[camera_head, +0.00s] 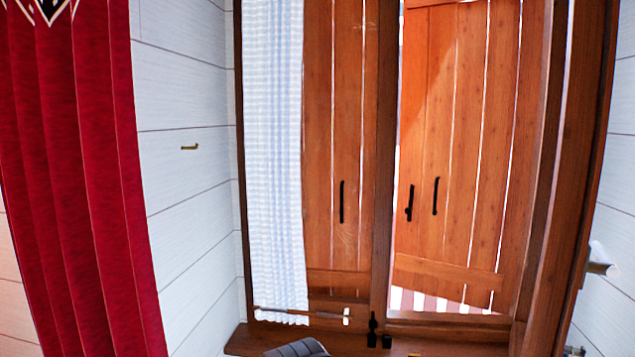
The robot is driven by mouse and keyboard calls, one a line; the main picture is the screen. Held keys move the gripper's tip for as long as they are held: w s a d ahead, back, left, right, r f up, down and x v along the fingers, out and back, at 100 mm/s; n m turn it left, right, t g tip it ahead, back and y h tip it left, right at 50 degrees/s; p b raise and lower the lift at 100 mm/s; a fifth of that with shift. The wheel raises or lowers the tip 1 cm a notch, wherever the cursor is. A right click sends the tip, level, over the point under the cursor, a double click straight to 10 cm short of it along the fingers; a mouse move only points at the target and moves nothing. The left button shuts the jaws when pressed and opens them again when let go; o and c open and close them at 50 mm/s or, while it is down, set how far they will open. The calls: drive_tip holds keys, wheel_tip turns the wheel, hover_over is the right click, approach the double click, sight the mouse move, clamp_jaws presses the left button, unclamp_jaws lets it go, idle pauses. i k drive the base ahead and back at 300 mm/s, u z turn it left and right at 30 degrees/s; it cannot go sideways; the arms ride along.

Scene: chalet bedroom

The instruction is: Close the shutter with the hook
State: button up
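Two wooden plank shutters show beyond the window. The left shutter (347,120) stands upright and looks flush in its opening. The right shutter (470,120) stands at an angle, with bright gaps at its left edge and below it. Each has a black vertical handle, on the left (341,202) and on the right (435,196). A black latch piece (409,203), possibly the hook, shows at the right shutter's left edge. Black fittings (373,330) sit at the foot of the centre post. My gripper cannot be made out in this view.
A pale checked curtain (275,150) covers the window's left side. A thin rod (300,313) with a white end crosses its foot. A dark ribbed thing (297,348) is at the bottom edge. A red curtain (75,180) hangs left. A white handle (600,259) juts out at right.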

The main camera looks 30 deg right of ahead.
sight(443, 69)
drive_tip(key=z, duration=0.7)
drive_tip(key=i, duration=1.35)
drive_tip(key=z, duration=1.15)
